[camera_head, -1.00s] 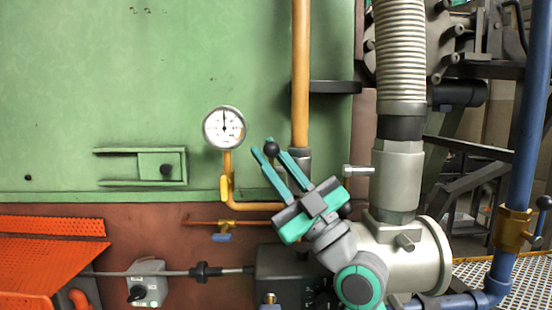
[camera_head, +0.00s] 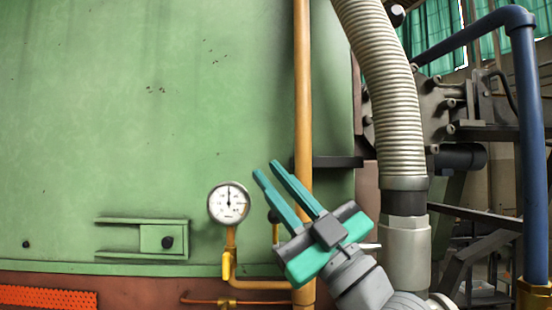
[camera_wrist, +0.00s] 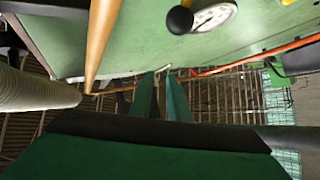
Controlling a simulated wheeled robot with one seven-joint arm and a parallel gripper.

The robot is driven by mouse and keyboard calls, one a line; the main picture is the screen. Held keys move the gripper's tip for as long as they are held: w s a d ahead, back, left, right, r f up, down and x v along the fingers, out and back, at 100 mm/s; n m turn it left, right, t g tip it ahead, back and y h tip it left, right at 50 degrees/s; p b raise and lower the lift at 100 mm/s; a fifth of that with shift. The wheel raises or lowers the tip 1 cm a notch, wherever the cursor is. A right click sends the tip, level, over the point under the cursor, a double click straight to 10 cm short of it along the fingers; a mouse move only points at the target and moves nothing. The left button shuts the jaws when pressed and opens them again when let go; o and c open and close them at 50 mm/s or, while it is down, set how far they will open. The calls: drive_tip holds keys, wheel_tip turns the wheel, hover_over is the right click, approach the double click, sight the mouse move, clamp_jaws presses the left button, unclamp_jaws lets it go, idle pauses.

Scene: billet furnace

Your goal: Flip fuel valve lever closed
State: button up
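A lever with a black ball knob (camera_head: 273,215) on a yellow stem stands upright beside the orange vertical pipe (camera_head: 302,95), right of the round gauge (camera_head: 229,203). This looks like the fuel valve lever; its lower end is hidden behind my gripper. My gripper (camera_head: 267,168) has two teal fingers pointing up and left, with a gap between them and nothing held.
A yellow handle (camera_head: 226,265) hangs on the pipe under the gauge. A ribbed grey hose (camera_head: 390,110) and a blue pipe (camera_head: 533,150) stand to the right. A dark bracket (camera_head: 338,162) sticks out beside the orange pipe. The green wall (camera_head: 150,120) at upper left is clear.

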drive_tip(key=s+r, duration=0.3)
drive_tip(key=s, duration=0.5)
drive_tip(key=shift+a+r, duration=0.2)
